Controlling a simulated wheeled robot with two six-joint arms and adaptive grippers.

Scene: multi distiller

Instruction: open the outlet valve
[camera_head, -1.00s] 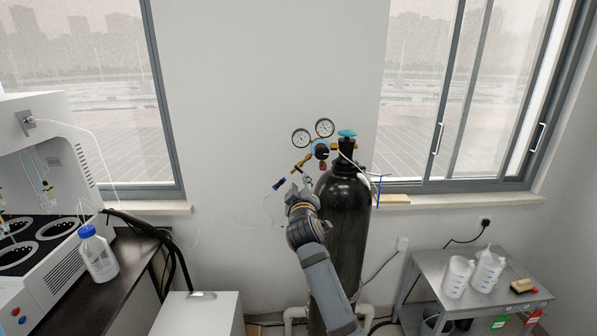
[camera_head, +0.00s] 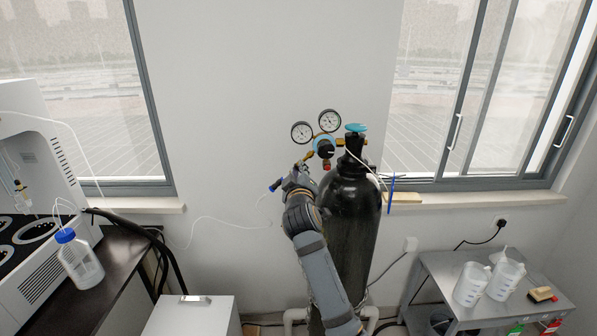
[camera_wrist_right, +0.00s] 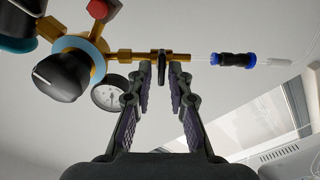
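The pressure regulator with two round gauges sits on top of the black gas cylinder (camera_head: 350,215). Its brass outlet line runs left to a blue-and-black connector (camera_wrist_right: 233,59). The outlet valve (camera_wrist_right: 162,62), a small dark handle on the brass line, shows in the right wrist view. My right gripper (camera_wrist_right: 160,76) is open, with its fingertips on either side of this handle. I cannot tell whether they touch it. In the head view my right gripper (camera_head: 298,182) covers the valve. My left gripper is not in view.
The regulator's large black knob (camera_wrist_right: 63,77) and one gauge (camera_wrist_right: 109,94) are left of the fingers. The cylinder's teal handwheel (camera_head: 356,128) stands above. A white tube (camera_head: 215,219) hangs along the wall. A grey cart (camera_head: 440,280) with beakers stands at right.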

